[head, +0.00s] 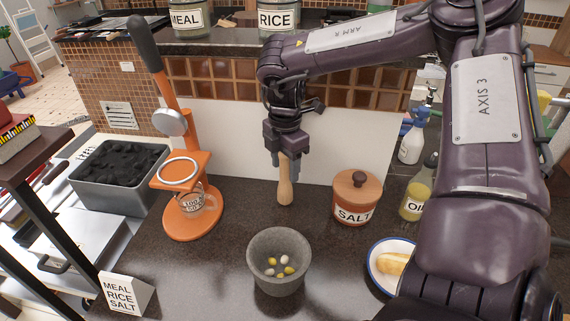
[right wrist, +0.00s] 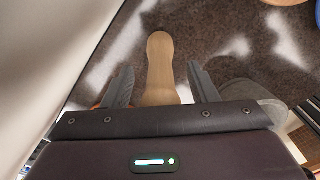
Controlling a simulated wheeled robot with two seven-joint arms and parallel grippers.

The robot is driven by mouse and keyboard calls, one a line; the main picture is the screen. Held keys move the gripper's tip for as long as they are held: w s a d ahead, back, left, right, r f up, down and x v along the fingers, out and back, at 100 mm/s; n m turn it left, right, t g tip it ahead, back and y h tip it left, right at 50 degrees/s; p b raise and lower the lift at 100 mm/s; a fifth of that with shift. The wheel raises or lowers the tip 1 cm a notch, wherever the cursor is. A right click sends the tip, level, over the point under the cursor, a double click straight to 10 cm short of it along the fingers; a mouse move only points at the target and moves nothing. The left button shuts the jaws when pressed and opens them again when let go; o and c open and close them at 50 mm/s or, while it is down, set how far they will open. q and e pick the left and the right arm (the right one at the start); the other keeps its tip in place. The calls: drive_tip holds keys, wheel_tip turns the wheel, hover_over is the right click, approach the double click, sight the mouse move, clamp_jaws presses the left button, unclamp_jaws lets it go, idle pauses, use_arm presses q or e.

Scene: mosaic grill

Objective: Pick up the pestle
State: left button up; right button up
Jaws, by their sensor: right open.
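The wooden pestle (head: 285,182) stands upright on the dark counter behind the grey mortar. My right gripper (head: 285,163) is above it, pointing down, with its fingers around the pestle's upper part. In the right wrist view the pestle (right wrist: 159,68) lies between the two spread fingers of the right gripper (right wrist: 160,88), with a gap on each side. The right gripper is open. The mortar (head: 257,262) holds several small yellow and pale pieces. My left gripper is not in view.
A salt jar (head: 355,205) with a wooden lid stands right of the pestle. An orange press (head: 192,215) stands to the left. A white panel (head: 230,140) rises close behind. A plate with bread (head: 375,270) and an oil bottle (head: 415,198) are at the right.

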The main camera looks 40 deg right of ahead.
drive_tip(key=shift+c, duration=0.4)
drive_tip(key=shift+r, duration=0.1)
clamp_jaws()
